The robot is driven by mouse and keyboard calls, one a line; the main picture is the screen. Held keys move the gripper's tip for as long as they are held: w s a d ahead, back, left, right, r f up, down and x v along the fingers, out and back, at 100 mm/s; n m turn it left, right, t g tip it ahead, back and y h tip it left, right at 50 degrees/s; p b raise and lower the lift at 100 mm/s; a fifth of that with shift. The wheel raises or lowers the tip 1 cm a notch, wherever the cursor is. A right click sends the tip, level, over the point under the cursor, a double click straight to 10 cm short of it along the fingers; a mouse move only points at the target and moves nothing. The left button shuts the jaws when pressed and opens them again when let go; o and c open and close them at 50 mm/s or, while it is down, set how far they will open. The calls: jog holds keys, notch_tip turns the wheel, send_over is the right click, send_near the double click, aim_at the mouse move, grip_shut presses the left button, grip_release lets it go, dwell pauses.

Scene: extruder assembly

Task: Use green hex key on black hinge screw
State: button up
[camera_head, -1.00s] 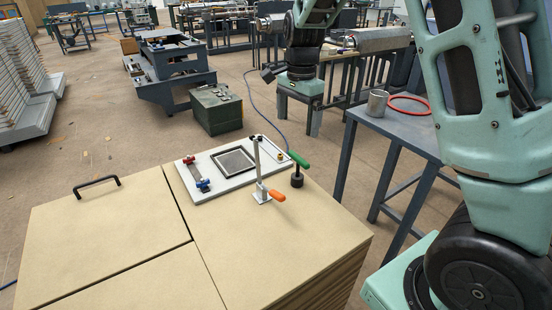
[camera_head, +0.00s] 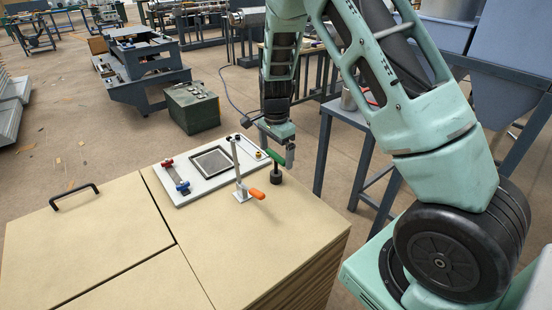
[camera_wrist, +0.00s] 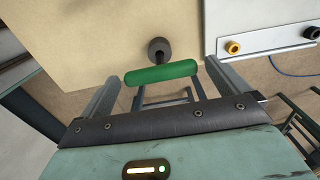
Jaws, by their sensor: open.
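The green hex key has a green bar handle (camera_head: 276,158) above a dark shaft and a round black base (camera_head: 276,178). It stands upright on the tan box top, beside the white board. In the wrist view the green handle (camera_wrist: 155,74) lies crosswise between my open fingers, and the black base (camera_wrist: 158,47) is beyond it. My gripper (camera_head: 280,148) is just above and around the handle, with nothing clamped.
The white board (camera_head: 199,188) carries a dark square frame (camera_head: 212,162), red and blue fittings (camera_head: 175,175) and a brass knob (camera_head: 258,155). A black handle (camera_head: 75,195) is on the tan box top (camera_head: 215,245).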

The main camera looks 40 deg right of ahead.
aim_at(276, 163)
jog(key=shift+f+p, duration=0.55)
jog(key=shift+f, duration=1.7)
jog(key=c, duration=0.9)
notch_tip(276, 163, up, 10)
jog(key=shift+r+b, duration=0.1)
jog(key=shift+b, duration=0.75)
jog(key=o, duration=0.5)
jog(key=shift+c, duration=0.2)
jog(key=c, duration=0.5)
